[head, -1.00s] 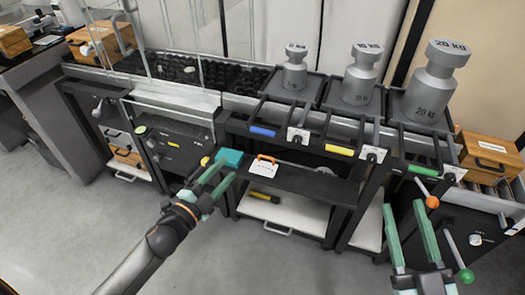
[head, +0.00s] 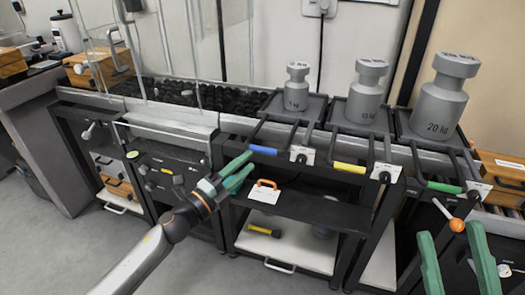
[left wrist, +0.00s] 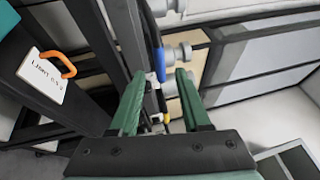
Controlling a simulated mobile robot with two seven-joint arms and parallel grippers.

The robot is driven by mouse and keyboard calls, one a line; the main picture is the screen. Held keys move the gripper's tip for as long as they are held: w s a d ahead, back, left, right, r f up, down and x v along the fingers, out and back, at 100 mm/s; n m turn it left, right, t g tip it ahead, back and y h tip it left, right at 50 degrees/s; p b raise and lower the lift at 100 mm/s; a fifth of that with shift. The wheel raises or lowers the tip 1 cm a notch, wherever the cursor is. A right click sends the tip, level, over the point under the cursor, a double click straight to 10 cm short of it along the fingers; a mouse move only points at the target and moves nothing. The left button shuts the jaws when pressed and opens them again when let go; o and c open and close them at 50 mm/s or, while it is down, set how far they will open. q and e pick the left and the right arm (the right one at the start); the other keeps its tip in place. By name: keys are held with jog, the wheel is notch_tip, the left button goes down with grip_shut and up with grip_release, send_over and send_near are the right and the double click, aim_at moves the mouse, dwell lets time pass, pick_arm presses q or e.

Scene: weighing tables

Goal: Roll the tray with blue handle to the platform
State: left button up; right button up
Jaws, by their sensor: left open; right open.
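The tray with the blue handle (head: 263,150) is the leftmost of three dark trays. The tray (head: 315,101) carries the smallest grey cylindrical weight (head: 296,88). My left gripper (head: 248,166) is open and empty, its fingertips just left of and below the blue handle, apparently apart from it. In the left wrist view the blue handle (left wrist: 158,52) lies beyond the open fingers. The black ball-studded surface (head: 190,92), likely the platform, is left of the tray, behind thin glass panes. My right gripper (head: 450,232) is open and empty at the lower right.
Trays with yellow (head: 349,167) and green (head: 444,187) handles carry larger weights to the right. An orange-handled tag (head: 265,190) stands by the shelf below the blue handle. An orange-knobbed lever (head: 457,225) is near my right gripper. Wooden boxes stand at both ends.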

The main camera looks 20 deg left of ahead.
aim_at(263, 148)
pick_arm(q)
jog(key=x, duration=0.6)
jog(key=shift+w+d+b, duration=0.1)
jog(key=shift+w+b, duration=0.2)
grip_shut()
dwell(1.2)
